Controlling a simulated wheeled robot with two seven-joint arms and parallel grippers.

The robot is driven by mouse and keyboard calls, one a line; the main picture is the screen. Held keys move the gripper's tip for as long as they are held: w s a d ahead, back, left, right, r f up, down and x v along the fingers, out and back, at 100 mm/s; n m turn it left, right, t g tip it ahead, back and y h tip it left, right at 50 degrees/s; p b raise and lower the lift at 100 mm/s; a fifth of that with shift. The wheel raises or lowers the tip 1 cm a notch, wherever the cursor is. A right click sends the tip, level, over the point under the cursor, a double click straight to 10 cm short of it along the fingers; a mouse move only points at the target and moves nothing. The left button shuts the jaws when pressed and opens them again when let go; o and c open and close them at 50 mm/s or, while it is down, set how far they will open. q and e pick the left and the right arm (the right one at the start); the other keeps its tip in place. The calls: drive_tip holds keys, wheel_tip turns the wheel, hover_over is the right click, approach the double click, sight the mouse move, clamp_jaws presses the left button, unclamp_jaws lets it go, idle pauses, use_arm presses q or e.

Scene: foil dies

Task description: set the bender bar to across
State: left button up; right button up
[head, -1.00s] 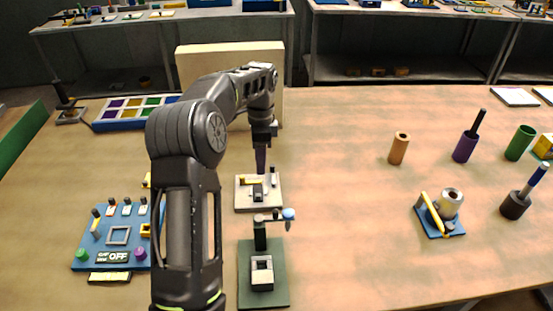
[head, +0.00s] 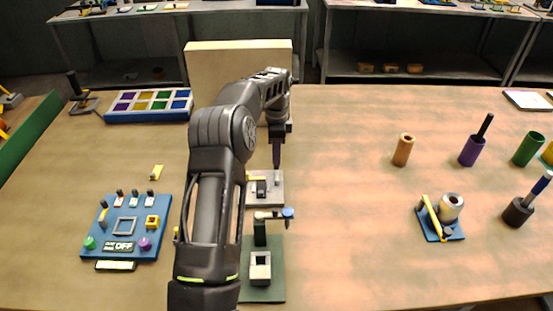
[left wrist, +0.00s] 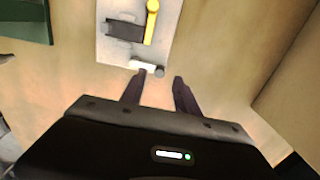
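The bender is a pale grey plate (head: 270,201) with a dark block (head: 262,188) and a yellow bar, partly hidden by my arm in the head view. The left wrist view shows the plate (left wrist: 113,57), the dark block (left wrist: 125,30), the yellow bar (left wrist: 151,22) and a short white bar (left wrist: 143,65) with a grey knob by the plate's edge. I cannot tell which is the bender bar. My left gripper (head: 277,165) points down at the plate's far right edge. In the left wrist view its fingers (left wrist: 159,76) are apart, close to the grey knob, with nothing clearly held. My right gripper is out of view.
A green-based press (head: 262,290) stands just in front of the bender. A blue switch panel (head: 172,205) lies to the left. A large cream box (head: 215,62) stands behind. The table's middle right is clear up to an orange cylinder (head: 403,150).

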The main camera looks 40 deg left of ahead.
sight(277, 173)
use_arm(q)
drive_tip(key=shift+f+p, duration=0.4)
drive_tip(key=shift+f, duration=1.5)
clamp_jaws()
